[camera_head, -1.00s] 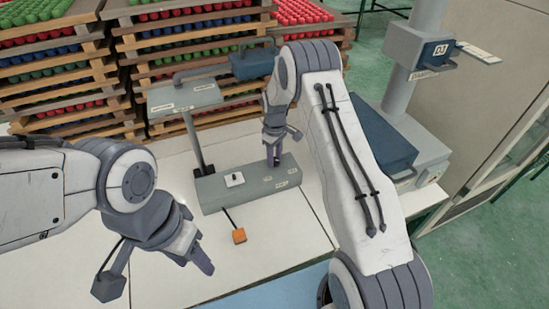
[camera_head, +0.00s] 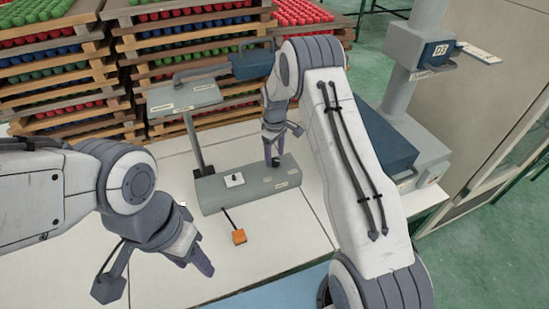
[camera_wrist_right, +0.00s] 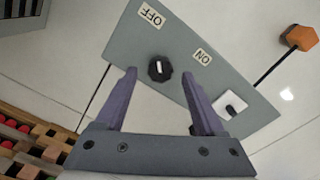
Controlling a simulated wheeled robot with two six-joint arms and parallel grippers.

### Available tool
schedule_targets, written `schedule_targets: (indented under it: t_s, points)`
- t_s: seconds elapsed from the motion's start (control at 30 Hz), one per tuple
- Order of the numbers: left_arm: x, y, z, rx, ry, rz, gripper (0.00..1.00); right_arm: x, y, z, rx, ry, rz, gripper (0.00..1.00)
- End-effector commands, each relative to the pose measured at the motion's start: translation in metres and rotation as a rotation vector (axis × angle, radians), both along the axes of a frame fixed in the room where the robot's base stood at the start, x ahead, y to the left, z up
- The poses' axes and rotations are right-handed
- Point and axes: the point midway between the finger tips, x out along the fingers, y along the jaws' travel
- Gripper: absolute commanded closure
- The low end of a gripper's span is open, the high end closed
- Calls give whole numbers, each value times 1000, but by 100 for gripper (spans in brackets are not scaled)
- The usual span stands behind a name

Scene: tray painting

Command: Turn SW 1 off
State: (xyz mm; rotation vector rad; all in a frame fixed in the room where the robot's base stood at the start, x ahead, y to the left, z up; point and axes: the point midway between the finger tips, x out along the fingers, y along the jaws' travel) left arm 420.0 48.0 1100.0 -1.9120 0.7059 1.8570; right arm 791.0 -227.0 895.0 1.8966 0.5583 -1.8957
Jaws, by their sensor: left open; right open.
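A grey-green switch box (camera_head: 214,193) lies on the white table, with a white toggle plate (camera_head: 234,180) on its left part. In the right wrist view the box carries a black round knob (camera_wrist_right: 160,68) with a white pointer line. An OFF label (camera_wrist_right: 150,15) and an ON label (camera_wrist_right: 201,57) sit beside the knob. The toggle plate also shows there (camera_wrist_right: 230,104). No SW 1 lettering is readable. My right gripper (camera_head: 283,146) is open above the box, its fingers pointing towards the knob. My left gripper (camera_head: 154,274) is open and empty at front left.
An orange block (camera_head: 239,237) on a thin black rod sticks out in front of the box. A grey panel on a post (camera_head: 185,96) stands behind it. A blue-grey machine (camera_head: 402,140) stands at right. Racks of coloured pieces (camera_head: 70,75) stand behind the table.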

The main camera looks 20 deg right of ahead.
Motion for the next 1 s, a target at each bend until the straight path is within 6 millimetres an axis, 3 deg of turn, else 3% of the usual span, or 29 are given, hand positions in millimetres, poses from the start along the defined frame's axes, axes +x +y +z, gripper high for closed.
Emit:
schedule_targets:
  t_s: [0.3,0.43,0.6,1.0]
  points:
    - [0,0,-15,0,0,0,50,1,0,62,0,-5,1,29]
    - [0,0,-17,0,0,0,50,0,0,79,0,-2,1,29]
    - [0,0,-18,0,0,0,50,0,0,88,-1,-1,1,29]
    - [0,0,-18,0,0,0,50,0,0,89,0,0,1,29]
